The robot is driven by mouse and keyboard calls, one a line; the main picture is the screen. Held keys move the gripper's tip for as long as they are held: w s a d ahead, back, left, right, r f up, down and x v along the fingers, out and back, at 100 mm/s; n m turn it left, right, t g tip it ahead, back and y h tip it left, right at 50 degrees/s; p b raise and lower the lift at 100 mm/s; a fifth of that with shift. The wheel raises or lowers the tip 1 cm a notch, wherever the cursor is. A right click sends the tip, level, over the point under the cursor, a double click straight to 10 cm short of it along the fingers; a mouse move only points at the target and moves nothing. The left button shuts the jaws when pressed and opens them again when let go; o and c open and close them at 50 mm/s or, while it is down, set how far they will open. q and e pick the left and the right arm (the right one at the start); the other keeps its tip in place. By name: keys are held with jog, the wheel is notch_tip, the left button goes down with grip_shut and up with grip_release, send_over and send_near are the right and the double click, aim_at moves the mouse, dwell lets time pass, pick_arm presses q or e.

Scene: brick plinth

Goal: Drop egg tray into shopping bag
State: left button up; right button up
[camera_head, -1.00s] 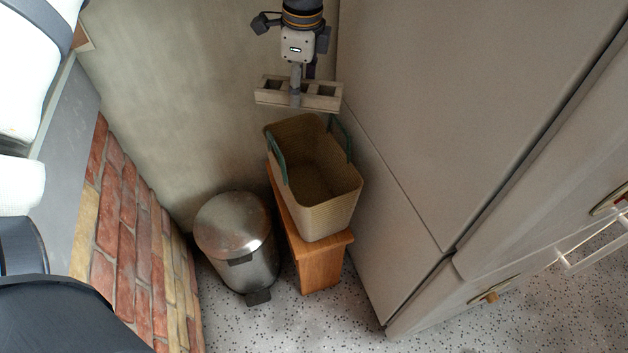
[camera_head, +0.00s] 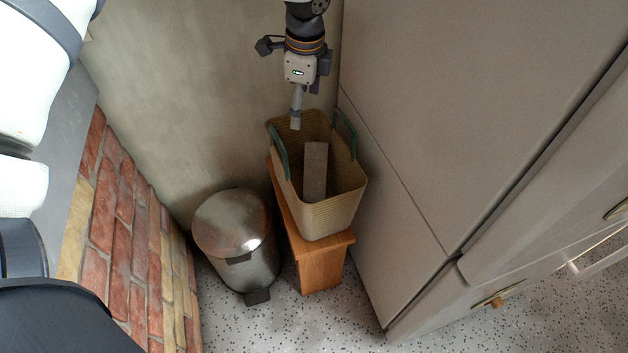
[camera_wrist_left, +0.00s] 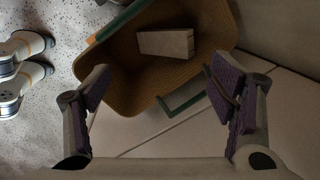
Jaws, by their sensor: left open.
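The egg tray (camera_head: 315,172) is a grey-beige block inside the shopping bag (camera_head: 332,219). In the head view it stands lengthwise within the walls. The bag is a tan woven basket with green handles, on a small wooden bench. My left gripper (camera_head: 296,122) is over the bag's back rim, apart from the tray. In the left wrist view the fingers (camera_wrist_left: 158,98) are spread wide and empty. The tray (camera_wrist_left: 166,43) shows beyond them inside the bag (camera_wrist_left: 208,22). My right gripper is not in view.
A metal pedal bin (camera_head: 236,236) stands left of the wooden bench (camera_head: 318,262). A large pale fridge-like cabinet (camera_head: 430,120) is close on the right. A brick plinth (camera_head: 122,235) is at the left. Speckled floor (camera_head: 440,325) is free in front.

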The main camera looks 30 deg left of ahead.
pick_arm(q)
notch_tip(320, 180, up, 12)
jog(key=s+d, duration=0.1)
jog(key=shift+d, duration=0.3)
jog(key=shift+s+f, duration=0.1)
jog(key=s+d+f+n+g+h+p, duration=0.1)
jog(key=s+d+f+n+h, duration=0.3)
jog(key=s+f, duration=0.65)
jog(key=s+d+f+n+g+y+p, duration=0.1)
jog(key=s+d+f+n, duration=0.1)
jog(key=s+d+f, duration=0.8)
jog(key=s+a+f+n, duration=0.2)
jog(key=s+n, duration=0.1)
jog(key=s, duration=0.5)
jog(key=s+a+f+n+g+y, duration=0.1)
jog(key=s+a+f+n, duration=0.1)
jog(key=s, duration=0.6)
jog(key=s+a+f+n, duration=0.2)
jog(key=s+f+n, duration=0.1)
jog(key=s, duration=0.5)
jog(key=shift+f+n+g+p, duration=0.3)
jog(key=shift+p, duration=0.1)
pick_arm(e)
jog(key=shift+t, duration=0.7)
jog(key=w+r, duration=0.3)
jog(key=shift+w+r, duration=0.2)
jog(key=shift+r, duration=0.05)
pick_arm(q)
jog(key=shift+a, duration=0.1)
